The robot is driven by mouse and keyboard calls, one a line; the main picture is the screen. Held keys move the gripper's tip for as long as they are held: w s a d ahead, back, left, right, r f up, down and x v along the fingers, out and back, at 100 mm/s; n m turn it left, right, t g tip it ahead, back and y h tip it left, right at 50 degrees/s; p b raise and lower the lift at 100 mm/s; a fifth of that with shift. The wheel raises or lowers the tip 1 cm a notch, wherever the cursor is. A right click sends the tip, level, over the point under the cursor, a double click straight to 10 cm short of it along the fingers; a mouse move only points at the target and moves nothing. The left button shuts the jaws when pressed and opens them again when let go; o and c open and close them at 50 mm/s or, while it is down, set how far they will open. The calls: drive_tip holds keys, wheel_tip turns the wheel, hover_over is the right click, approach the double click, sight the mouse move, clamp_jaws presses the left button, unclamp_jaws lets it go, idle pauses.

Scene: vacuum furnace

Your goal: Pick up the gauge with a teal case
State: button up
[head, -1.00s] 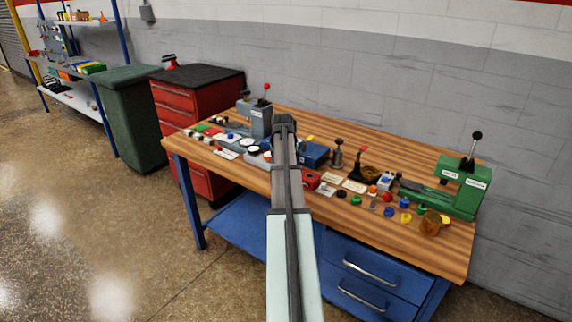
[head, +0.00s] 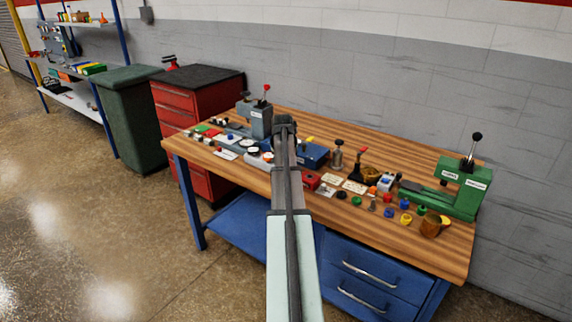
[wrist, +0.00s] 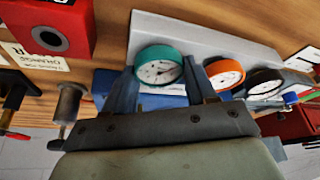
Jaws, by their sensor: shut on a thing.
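The gauge with a teal case (wrist: 158,67) has a white dial and shows in the wrist view between my two fingers. My gripper (wrist: 160,88) is shut on it. A grey sloped stand (wrist: 220,43) lies right behind the gauge; I cannot tell whether the gauge still touches it. A gauge with an orange case (wrist: 225,73) and one with a dark case (wrist: 264,84) sit to the right along the stand. In the head view my gripper (head: 284,122) is over the bench, and my arm hides the teal gauge.
The wooden bench (head: 330,135) is crowded. A blue box (head: 314,155) stands just right of my gripper, and a red box (wrist: 55,28) shows in the wrist view. A grey press (head: 258,120) stands behind to the left, a green press (head: 460,190) at the right end.

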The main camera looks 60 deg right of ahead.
wheel_tip(320, 180, up, 9)
drive_tip(key=w+d, duration=0.2)
drive_tip(key=d, duration=0.1)
drive_tip(key=w+d+f, duration=0.1)
drive_tip(key=w+d, duration=0.1)
drive_tip(key=d, duration=0.1)
drive_tip(key=w+d+f, duration=0.1)
drive_tip(key=w+d, duration=0.1)
drive_tip(key=d, duration=0.2)
drive_tip(key=shift+w+f, duration=0.1)
drive_tip(key=shift+w, duration=0.3)
drive_tip(key=shift+n+t, duration=0.3)
drive_tip(key=shift+n, duration=0.6)
drive_tip(key=w+d, duration=0.4)
drive_tip(key=shift+w+f, duration=0.2)
drive_tip(key=shift+w, duration=0.05)
drive_tip(key=shift+w+d+r+n+t+y, duration=0.15)
drive_tip(key=shift+w+d+n+t+y, duration=0.25)
drive_tip(key=shift+w+n, duration=0.6)
drive_tip(key=shift+w+d+r+n+t+y, duration=0.15)
drive_tip(key=shift+w+n+y, duration=0.35)
drive_tip(key=shift+n, duration=0.9)
drive_tip(key=shift+w+d+r+n+t+y, duration=0.1)
drive_tip(key=shift+w+d+n+t+y, duration=0.25)
drive_tip(key=shift+w+n, duration=0.65)
drive_tip(key=shift+s+f, duration=0.1)
drive_tip(key=shift+s, duration=0.1)
